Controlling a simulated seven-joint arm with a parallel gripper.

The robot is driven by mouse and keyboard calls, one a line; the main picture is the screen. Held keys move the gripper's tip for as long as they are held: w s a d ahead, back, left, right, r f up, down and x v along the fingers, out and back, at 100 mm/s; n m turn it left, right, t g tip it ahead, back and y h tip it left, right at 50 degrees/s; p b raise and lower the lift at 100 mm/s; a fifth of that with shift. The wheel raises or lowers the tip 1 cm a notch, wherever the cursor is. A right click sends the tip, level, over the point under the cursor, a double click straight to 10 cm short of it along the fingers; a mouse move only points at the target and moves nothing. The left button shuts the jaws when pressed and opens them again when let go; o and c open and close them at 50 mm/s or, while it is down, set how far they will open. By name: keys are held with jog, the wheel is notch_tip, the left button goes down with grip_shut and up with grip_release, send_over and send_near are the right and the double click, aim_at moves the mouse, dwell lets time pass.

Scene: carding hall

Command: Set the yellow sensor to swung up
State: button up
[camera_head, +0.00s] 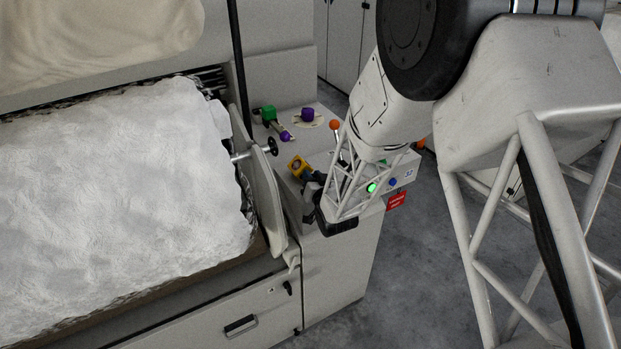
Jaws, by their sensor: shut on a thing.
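The yellow sensor (298,165) is a small yellow block with a dark centre on top of the grey machine cabinet. It sits just left of my gripper (318,199), and a dark part runs from it toward the fingers. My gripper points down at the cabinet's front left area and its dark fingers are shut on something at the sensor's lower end. The fingers and my arm's lattice frame hide the grip itself and part of the cabinet top. The sensor looks tilted, but its exact angle is hard to tell.
A green block (268,114) with a purple-tipped lever (285,136), a purple knob (308,114) and an orange ball-topped lever (335,125) stand behind. A handwheel (272,146) and a curved guard (264,190) stand close left, beside white fibre (110,200). Grey floor (425,260) lies right.

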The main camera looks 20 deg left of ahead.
dwell(0.3)
jog(key=o, duration=0.9)
jog(key=shift+v, duration=3.85)
jog(key=shift+c, duration=0.2)
